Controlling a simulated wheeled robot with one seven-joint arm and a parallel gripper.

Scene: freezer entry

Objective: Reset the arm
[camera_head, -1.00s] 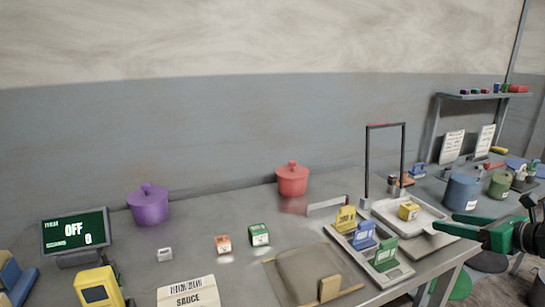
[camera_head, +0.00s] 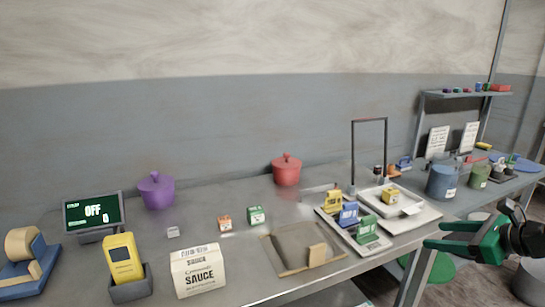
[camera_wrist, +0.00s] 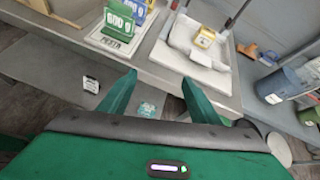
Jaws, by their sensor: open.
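My green gripper (camera_head: 456,236) is at the right side of the head view, in front of the table's front edge and apart from the things on it. In the wrist view its two green fingers (camera_wrist: 158,95) are spread, with nothing between them. Beyond the fingertips lie the table edge and a white tray (camera_wrist: 190,63) with a yellow block (camera_wrist: 205,37) on it. My gripper is empty.
A blue bucket (camera_head: 442,183) stands at the right. Green stools are below.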

